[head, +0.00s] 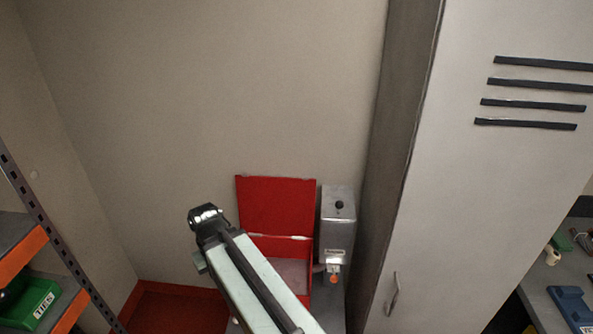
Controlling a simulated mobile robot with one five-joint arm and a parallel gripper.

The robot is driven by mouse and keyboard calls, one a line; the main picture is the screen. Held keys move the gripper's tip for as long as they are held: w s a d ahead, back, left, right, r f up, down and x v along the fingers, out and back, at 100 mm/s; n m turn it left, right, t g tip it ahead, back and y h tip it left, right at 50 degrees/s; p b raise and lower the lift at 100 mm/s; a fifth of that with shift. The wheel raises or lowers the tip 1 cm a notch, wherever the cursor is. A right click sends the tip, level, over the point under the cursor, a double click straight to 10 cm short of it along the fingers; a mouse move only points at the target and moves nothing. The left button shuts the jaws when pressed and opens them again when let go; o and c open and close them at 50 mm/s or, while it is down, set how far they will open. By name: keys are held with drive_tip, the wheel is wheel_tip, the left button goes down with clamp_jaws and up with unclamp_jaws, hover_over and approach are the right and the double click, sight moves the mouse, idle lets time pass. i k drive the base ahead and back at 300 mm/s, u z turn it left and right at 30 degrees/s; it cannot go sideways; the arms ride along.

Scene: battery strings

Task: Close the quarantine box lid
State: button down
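The red quarantine box (303,247) stands low against the back wall. Its red lid (276,203) is raised, upright at the back, and part of the open inside shows. My arm crosses in front of the box and hides its left and front parts. The dark end of my arm, with my gripper (207,215), is left of the lid and appears apart from it. The fingers are not clear enough to tell whether they are open or shut.
A grey metal dispenser (338,222) with an orange tip is right of the box. A tall grey locker (470,190) fills the right. A shelf rack (60,222) with a green bin (33,305) is at the left. A workbench (540,280) shows at far right.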

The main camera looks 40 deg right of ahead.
sight(273, 205)
drive_tip(key=i, duration=0.9)
drive_tip(key=z, duration=0.05)
